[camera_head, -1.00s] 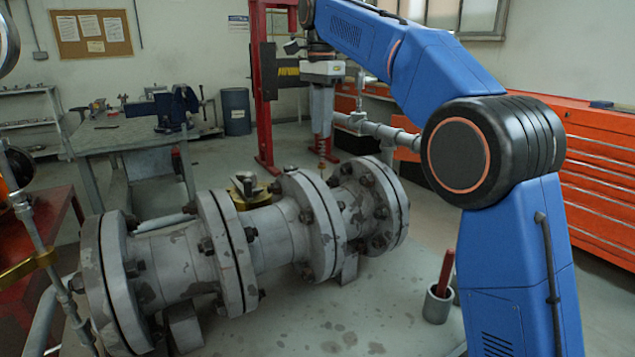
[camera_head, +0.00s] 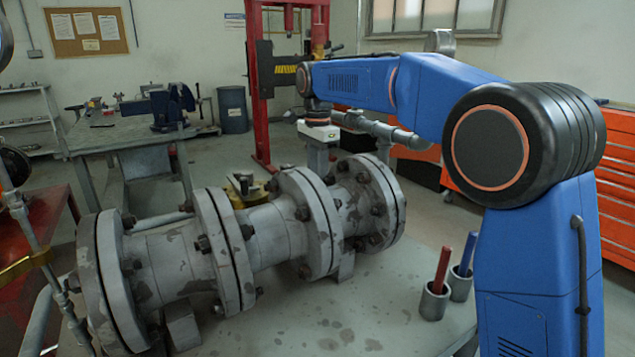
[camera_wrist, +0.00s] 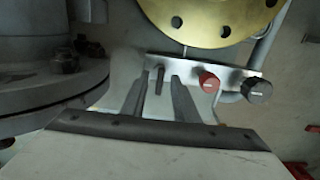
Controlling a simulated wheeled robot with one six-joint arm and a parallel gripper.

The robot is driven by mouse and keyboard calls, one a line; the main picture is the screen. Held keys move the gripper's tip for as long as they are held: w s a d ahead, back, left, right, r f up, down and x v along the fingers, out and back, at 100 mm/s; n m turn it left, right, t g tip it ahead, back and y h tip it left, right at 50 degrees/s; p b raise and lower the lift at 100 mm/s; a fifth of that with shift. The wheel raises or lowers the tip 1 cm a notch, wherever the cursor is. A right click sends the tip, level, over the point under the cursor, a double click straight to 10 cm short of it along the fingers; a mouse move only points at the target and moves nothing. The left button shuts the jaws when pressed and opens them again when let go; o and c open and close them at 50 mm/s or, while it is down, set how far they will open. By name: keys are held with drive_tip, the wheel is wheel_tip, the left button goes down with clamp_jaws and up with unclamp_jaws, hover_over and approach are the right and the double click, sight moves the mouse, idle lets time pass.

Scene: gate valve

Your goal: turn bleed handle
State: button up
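In the wrist view, a pale metal panel (camera_wrist: 228,74) carries a thin upright pin or lever (camera_wrist: 158,80), a red knob (camera_wrist: 208,83) and a black knob (camera_wrist: 257,89). I cannot tell which of these is the bleed handle. My gripper (camera_wrist: 156,92) is open, its two dark fingers apart and pointing towards the panel. The pin shows in the gap between the fingers; I cannot tell whether they touch it. The red and black knobs are right of the fingers. In the head view, my gripper's fingers are hidden behind the far end of the flanged pipe (camera_head: 275,240).
A brass flange (camera_wrist: 205,15) sits just beyond the panel, and a grey bolted flange (camera_wrist: 60,90) stands close on the left. In the head view, cups with a red-handled tool (camera_head: 443,270) and a blue-handled tool (camera_head: 468,255) stand right of the pipe.

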drive_tip(key=shift+f, duration=0.65)
clamp_jaws()
